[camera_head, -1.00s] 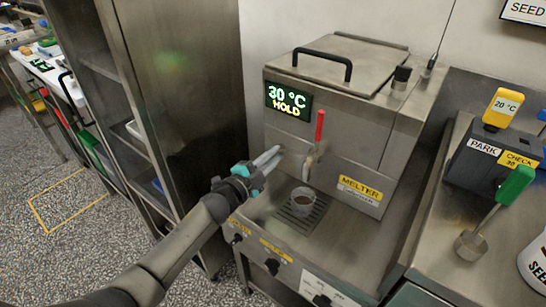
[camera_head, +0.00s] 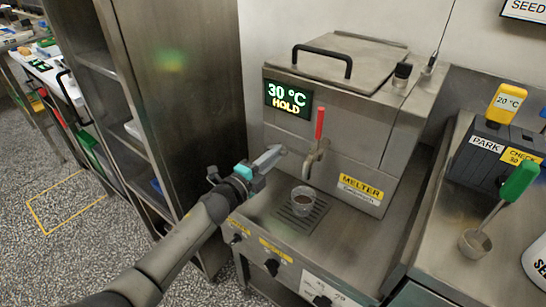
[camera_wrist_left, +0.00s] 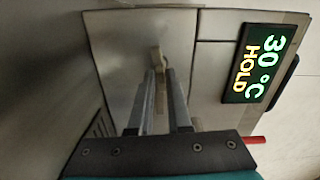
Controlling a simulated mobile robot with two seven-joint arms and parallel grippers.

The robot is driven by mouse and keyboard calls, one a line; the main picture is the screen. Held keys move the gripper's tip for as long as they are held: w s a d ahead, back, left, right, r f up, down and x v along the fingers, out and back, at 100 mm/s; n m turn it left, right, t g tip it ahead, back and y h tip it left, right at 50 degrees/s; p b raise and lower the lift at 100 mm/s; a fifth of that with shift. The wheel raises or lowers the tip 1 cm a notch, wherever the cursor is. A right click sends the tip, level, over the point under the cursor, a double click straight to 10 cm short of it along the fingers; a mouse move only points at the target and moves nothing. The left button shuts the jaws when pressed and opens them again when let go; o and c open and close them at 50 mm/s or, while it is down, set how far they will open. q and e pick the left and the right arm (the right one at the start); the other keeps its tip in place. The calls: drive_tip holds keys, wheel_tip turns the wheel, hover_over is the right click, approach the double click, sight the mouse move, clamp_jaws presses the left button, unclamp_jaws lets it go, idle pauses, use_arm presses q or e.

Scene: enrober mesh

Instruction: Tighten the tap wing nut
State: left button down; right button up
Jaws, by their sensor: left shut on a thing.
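The melter (camera_head: 345,150) is a steel box, and its front carries the tap (camera_head: 314,158) with a red upright handle (camera_head: 319,122). My left gripper (camera_head: 277,152) reaches the front panel just left of the tap. In the left wrist view its two fingers (camera_wrist_left: 161,80) close on a small tan-grey piece, the wing nut (camera_wrist_left: 157,60), against the steel panel. The fingers hide much of the nut in the head view. My right gripper is not in view.
The lit display (camera_head: 288,99) reads 30 °C HOLD; it also shows sideways in the left wrist view (camera_wrist_left: 257,64). A tall steel cabinet (camera_head: 180,100) stands left of my arm. A green-handled ladle (camera_head: 515,185) and a seed tub (camera_head: 536,262) are at right.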

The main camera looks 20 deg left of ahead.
use_arm(q)
drive_tip(key=shift+f+m, duration=0.15)
drive_tip(key=shift+m, duration=0.35)
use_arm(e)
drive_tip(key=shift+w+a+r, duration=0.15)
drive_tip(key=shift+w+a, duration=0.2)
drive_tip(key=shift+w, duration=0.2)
use_arm(q)
drive_tip(key=c, duration=0.9)
unclamp_jaws()
drive_tip(key=shift+s+a, duration=0.1)
drive_tip(key=shift+s, duration=0.1)
drive_tip(key=shift+s+a, duration=0.1)
drive_tip(key=shift+s, duration=0.25)
drive_tip(key=shift+p+v, duration=1.35)
drive_tip(key=shift+v, duration=5.7)
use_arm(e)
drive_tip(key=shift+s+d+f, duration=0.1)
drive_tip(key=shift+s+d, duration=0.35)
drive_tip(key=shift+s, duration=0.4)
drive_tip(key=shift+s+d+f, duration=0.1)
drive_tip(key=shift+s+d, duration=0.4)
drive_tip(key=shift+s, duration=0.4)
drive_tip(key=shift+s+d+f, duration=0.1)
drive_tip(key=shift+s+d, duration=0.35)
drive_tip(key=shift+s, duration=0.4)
